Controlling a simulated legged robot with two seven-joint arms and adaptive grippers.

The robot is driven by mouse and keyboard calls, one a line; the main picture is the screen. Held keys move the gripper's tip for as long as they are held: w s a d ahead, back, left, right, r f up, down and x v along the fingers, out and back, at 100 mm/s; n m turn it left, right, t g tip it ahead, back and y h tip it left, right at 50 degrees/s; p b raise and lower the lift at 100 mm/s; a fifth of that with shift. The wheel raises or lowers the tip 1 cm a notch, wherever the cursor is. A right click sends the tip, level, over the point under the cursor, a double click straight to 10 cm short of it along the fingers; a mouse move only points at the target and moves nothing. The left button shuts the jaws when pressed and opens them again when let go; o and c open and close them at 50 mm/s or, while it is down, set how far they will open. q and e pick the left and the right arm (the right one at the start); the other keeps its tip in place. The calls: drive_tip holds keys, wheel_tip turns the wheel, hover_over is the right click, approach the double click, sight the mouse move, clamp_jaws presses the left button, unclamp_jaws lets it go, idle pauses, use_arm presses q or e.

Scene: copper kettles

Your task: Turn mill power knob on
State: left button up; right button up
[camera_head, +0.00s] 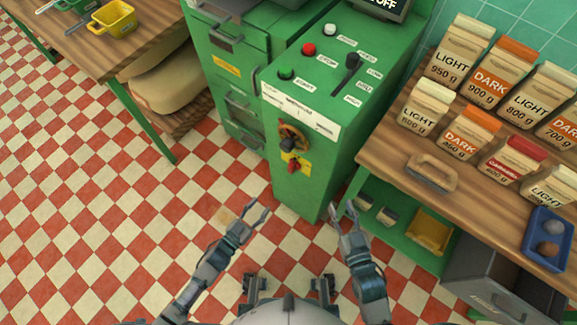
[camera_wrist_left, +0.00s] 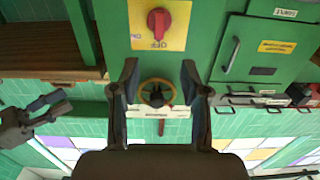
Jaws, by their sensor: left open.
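The red power knob (camera_head: 293,166) sits on a yellow plate low on the front of the green mill cabinet (camera_head: 310,180). In the left wrist view the knob (camera_wrist_left: 159,22) shows close, with ON and OFF lettering upside down on its plate. My left gripper (camera_head: 255,213) is open and empty, in front of the cabinet and to the left of the knob, apart from it. In the wrist view its fingers (camera_wrist_left: 157,78) frame a brass ring dial (camera_wrist_left: 156,92) beyond them. My right gripper (camera_head: 343,209) is open and empty, to the right of the cabinet front.
A screen reading OFF (camera_head: 383,5) stands above the cabinet top, which carries buttons and a black lever (camera_head: 348,70). A wooden table with coffee bags (camera_head: 468,132) stands at right, another table (camera_head: 100,45) at left. The checkered floor before the cabinet is clear.

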use_arm(q)
drive_tip(key=d, duration=0.1)
drive_tip(key=b, duration=0.2)
approach(289, 170)
drive_tip(key=b+x, duration=0.1)
drive_tip(key=x, duration=0.8)
drive_tip(key=shift+d+b, duration=0.1)
drive_tip(key=shift+b, duration=0.2)
drive_tip(key=shift+w+d, duration=0.2)
drive_tip(key=shift+w, duration=0.15)
drive_tip(key=shift+a+r, duration=0.1)
use_arm(e)
wheel_tip(289, 170, up, 10)
drive_tip(key=s+t+y, duration=0.1)
drive_tip(key=s+t, duration=0.1)
drive_tip(key=t, duration=0.5)
drive_tip(key=shift+s+a+f+m+t+y, duration=0.15)
drive_tip(key=shift+a+f+m+t+y, duration=0.15)
drive_tip(key=shift+a, duration=0.15)
use_arm(q)
clamp_jaws()
